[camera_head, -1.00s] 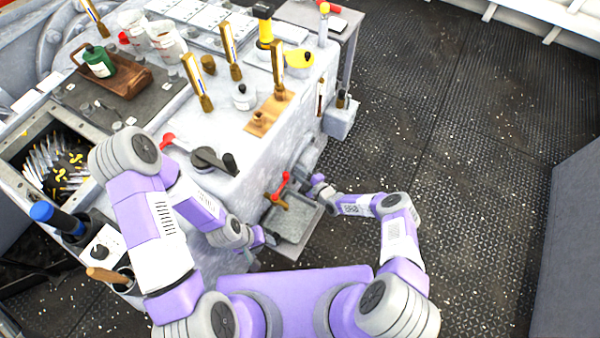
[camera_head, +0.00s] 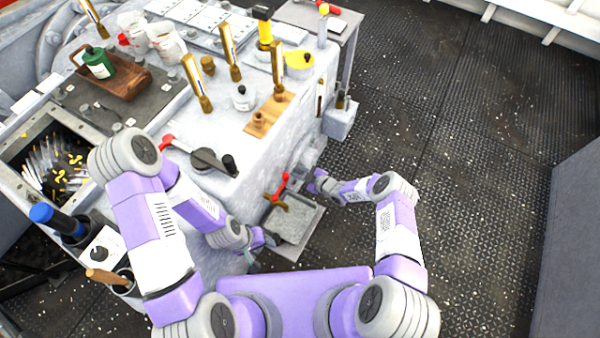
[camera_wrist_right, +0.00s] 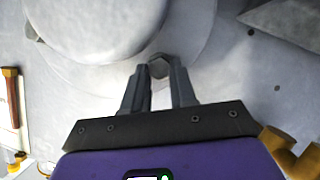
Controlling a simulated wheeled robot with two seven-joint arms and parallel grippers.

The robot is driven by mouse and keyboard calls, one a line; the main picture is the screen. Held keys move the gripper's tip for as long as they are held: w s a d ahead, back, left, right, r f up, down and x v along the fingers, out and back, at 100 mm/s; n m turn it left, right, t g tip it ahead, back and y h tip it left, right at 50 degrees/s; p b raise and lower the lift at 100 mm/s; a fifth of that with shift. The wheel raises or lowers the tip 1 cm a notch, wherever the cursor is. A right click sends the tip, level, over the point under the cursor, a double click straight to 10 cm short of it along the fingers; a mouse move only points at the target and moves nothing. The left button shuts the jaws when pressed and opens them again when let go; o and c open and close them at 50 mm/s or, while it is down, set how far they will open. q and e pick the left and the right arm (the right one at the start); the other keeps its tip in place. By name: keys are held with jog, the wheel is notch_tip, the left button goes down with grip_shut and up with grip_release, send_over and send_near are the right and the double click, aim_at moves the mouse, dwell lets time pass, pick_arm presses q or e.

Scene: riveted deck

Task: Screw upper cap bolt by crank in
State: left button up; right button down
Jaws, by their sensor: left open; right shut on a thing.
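A grey hexagonal bolt head (camera_wrist_right: 158,67) sits at the edge of a large round grey cap (camera_wrist_right: 95,25) in the right wrist view. My right gripper (camera_wrist_right: 160,80) is shut on this bolt, with a finger on either side. In the head view my right gripper (camera_head: 314,183) is at the machine's right side, and the bolt cannot be made out there. My left gripper (camera_head: 272,239) is open and empty, low beside the drip tray.
A red-handled brass tap (camera_head: 281,188) stands over the grey drip tray (camera_head: 312,226), close to both grippers. Brass tools, bottles and a wooden board (camera_head: 268,116) crowd the machine top. The deck (camera_head: 450,170) to the right is clear.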

jog(key=shift+d+m, duration=0.1)
jog(key=shift+m, duration=0.2)
dwell(0.4)
jog(key=c, duration=0.9)
grip_release()
jog(key=p+v, duration=0.3)
jog(key=v, duration=0.4)
jog(key=shift+d+r, duration=0.15)
jog(key=shift+d, duration=0.1)
